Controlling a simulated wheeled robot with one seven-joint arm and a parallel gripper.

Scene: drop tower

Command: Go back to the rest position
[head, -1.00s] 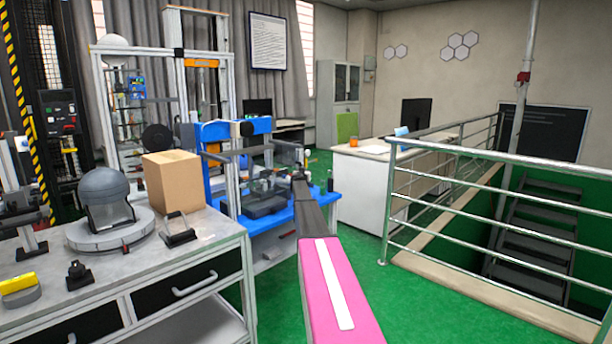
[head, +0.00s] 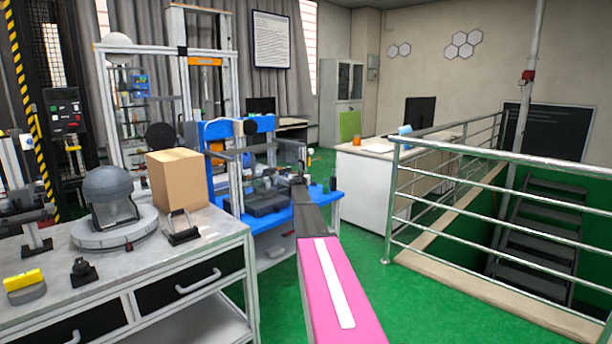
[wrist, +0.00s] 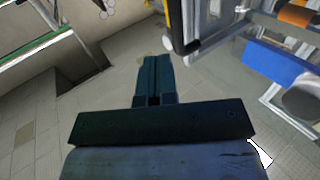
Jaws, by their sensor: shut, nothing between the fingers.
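My gripper (wrist: 157,75) shows in the wrist view with its two dark fingers pressed together and nothing between them. The gripper's fingers cannot be made out there.
A grey workbench (head: 205,258) at the left holds a cardboard box (head: 178,182), a grey dome device (head: 112,195) and a yellow-topped block (head: 24,285). A metal railing (head: 480,206) guards a stairwell at the right. Green floor (head: 410,310) is open between them.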

